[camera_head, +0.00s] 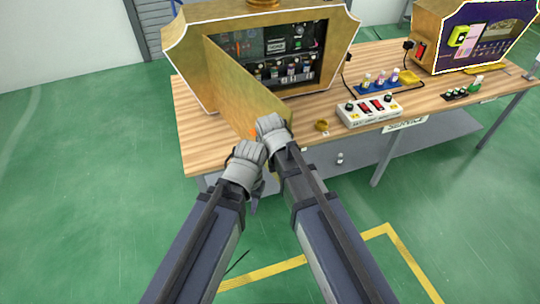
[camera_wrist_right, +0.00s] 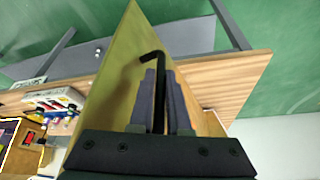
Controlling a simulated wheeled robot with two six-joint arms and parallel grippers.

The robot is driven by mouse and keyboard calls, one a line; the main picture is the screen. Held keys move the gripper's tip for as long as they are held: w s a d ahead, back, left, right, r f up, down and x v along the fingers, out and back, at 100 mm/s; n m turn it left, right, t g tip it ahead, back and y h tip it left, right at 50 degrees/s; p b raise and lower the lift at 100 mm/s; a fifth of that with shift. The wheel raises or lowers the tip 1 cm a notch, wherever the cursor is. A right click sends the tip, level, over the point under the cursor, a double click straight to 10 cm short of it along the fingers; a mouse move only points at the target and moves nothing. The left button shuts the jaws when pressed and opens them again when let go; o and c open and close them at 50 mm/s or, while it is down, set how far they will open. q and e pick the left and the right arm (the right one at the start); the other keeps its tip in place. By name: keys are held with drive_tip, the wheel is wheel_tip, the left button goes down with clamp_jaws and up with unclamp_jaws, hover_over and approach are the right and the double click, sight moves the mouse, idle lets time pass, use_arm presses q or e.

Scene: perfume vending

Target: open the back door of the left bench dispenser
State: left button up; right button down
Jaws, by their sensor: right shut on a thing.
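The left bench dispenser (camera_head: 335,38) stands on the wooden bench, a gold-brown case with dark inner panels and several small bottles inside. Its back door (camera_head: 232,85) is swung out toward me, well away from the opening. The door fills the middle of the right wrist view (camera_wrist_right: 122,75). My right gripper (camera_head: 268,122) is at the door's free edge. In the wrist view, its fingers (camera_wrist_right: 160,98) are closed around a black bent handle (camera_wrist_right: 152,57) on the door. My left gripper (camera_head: 245,152) is just left of and below the right one, close to the door; its fingers are not clear.
The wooden bench (camera_head: 200,130) runs to the right. A second dispenser (camera_head: 450,65) stands at the right. Green floor (camera_head: 90,200) is clear at the left.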

drive_tip(key=shift+w, duration=0.1)
drive_tip(key=c, duration=0.9)
unclamp_jaws()
use_arm(q)
drive_tip(key=shift+r, duration=0.1)
use_arm(e)
drive_tip(key=shift+s+r+p, duration=0.2)
drive_tip(key=shift+r+p, duration=0.4)
drive_tip(key=shift+p, duration=0.05)
use_arm(q)
wheel_tip(320, 180, up, 7)
drive_tip(key=s+a+p, duration=0.1)
drive_tip(key=a+p, duration=0.1)
drive_tip(key=p, duration=0.4)
use_arm(e)
drive_tip(key=v, duration=0.6)
drive_tip(key=shift+s+a+r, duration=0.1)
drive_tip(key=shift+s+r, duration=0.1)
drive_tip(key=shift+s, duration=0.05)
use_arm(q)
drive_tip(key=shift+s, duration=0.1)
